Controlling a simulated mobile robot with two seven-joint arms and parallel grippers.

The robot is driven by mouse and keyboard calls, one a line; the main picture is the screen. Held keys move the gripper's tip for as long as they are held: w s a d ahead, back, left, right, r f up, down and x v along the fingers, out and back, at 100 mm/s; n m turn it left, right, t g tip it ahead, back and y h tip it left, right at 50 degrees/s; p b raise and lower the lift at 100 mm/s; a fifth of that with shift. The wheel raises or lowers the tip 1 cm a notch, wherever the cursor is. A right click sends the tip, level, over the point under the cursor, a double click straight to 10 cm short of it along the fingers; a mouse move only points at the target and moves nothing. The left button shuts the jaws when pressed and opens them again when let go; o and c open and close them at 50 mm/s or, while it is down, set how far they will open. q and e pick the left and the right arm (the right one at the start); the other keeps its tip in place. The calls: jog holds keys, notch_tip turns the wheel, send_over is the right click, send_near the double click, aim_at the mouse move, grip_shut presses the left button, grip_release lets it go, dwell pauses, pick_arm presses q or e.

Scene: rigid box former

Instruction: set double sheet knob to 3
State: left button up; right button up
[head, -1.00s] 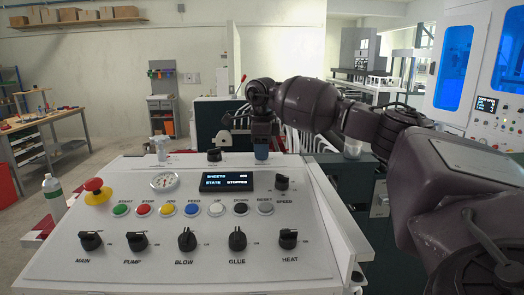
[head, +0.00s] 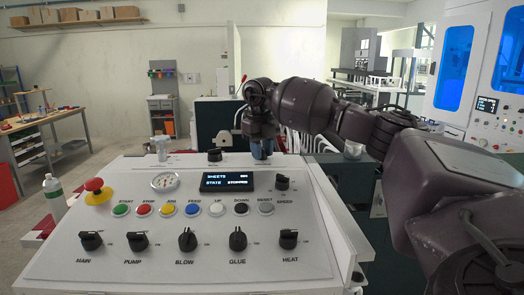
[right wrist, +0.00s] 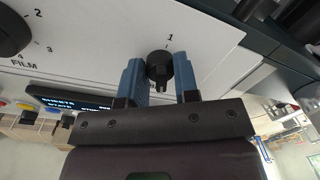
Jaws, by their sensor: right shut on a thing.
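A small black knob (right wrist: 159,66) sits on the white panel in the right wrist view, with a printed "1" just above it. Its name label and other numbers are hidden, so I cannot read its setting. My right gripper (right wrist: 159,80) is shut on this knob, a blue finger on each side. In the head view the right gripper (head: 262,151) points down at the panel's back edge, right of centre, and hides the knob. My left gripper is not in view.
A film knob (right wrist: 12,32) marked 2, 3 and 4 is beside it. The display (head: 227,181) reads STATE STOPPED. Several buttons, knobs, a gauge (head: 164,181) and a red emergency stop (head: 94,185) cover the sloped panel (head: 150,270) in front.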

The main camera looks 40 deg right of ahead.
jog(key=m, duration=0.4)
jog(key=shift+r, duration=0.1)
jog(key=shift+m, duration=0.3)
dwell(0.4)
jog(key=o, duration=0.9)
jog(key=r, duration=0.5)
jog(key=r+b, duration=0.1)
jog(key=r, duration=0.4)
jog(key=shift+w+a+r, duration=0.15)
jog(key=shift+a+r, duration=0.05)
jog(key=shift+r, duration=0.15)
